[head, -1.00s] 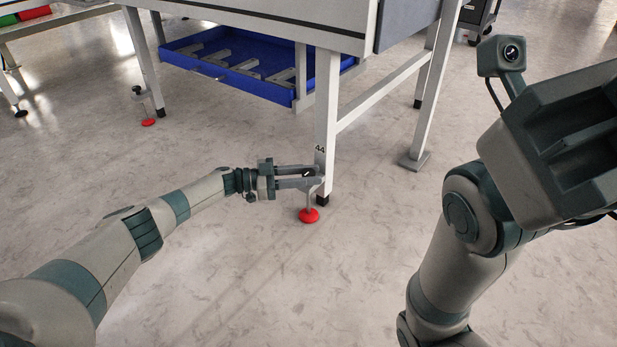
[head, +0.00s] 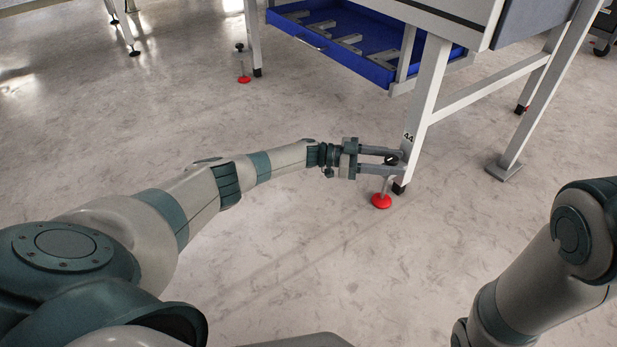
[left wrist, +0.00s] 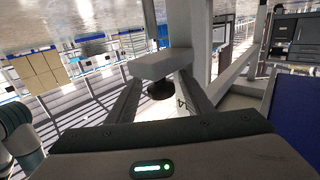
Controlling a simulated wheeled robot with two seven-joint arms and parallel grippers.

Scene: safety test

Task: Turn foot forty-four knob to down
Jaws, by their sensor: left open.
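The table leg marked 44 (head: 408,136) stands right of centre in the head view. A bracket with a red foot pad (head: 381,200) is at its lower end. The small dark foot knob (head: 391,160) sits beside the leg above the pad. My left gripper (head: 394,162) is open around the knob, one finger on each side. In the left wrist view the dark knob (left wrist: 159,90) shows between the two spread fingers; contact cannot be told. The knob's turn position is too small to read. My right gripper is out of view; only its arm shows.
A blue drawer tray (head: 345,47) hangs under the table. Another leg with a red foot pad (head: 244,79) stands at the back left. A crossbar (head: 490,95) runs right from leg 44. The floor in front is clear.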

